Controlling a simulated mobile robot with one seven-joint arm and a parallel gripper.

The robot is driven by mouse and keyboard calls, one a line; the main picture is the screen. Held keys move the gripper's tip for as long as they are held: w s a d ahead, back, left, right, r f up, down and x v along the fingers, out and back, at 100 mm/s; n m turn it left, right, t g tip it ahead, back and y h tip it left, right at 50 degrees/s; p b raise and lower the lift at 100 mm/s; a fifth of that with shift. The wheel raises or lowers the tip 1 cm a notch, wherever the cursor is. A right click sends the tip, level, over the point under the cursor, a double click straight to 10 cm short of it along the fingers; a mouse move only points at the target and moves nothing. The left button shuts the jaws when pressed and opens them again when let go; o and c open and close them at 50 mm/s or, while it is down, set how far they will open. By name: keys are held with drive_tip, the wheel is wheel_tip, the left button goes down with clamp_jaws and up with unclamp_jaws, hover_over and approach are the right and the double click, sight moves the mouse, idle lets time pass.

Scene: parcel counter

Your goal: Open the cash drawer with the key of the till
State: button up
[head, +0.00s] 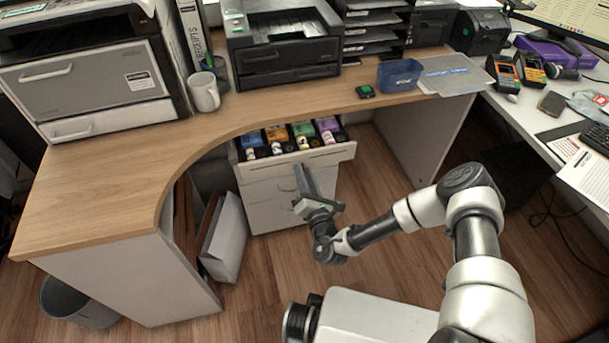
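A white drawer unit (262,200) stands under the wooden counter. Its top drawer (318,156) is pulled out and holds several dark packs with blue, orange, green and purple labels. I cannot tell whether this is the cash drawer. My gripper (301,178) is in front of the unit, just below the open drawer's front. Its fingers point up toward the drawer and overlap it in the picture; contact cannot be judged, nor whether they are open or shut. I make out no key and no keyhole. A small black device with a green top (365,91) lies on the counter.
A white desk (530,115) with card terminals is at right.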

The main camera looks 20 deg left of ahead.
clamp_jaws()
drive_tip(key=m, duration=0.3)
drive_tip(key=shift+p, duration=0.35)
unclamp_jaws()
drive_tip(key=shift+s+d, duration=0.1)
drive_tip(key=p+v, duration=0.3)
drive_tip(key=v, duration=1.4)
drive_tip(key=shift+s, duration=0.15)
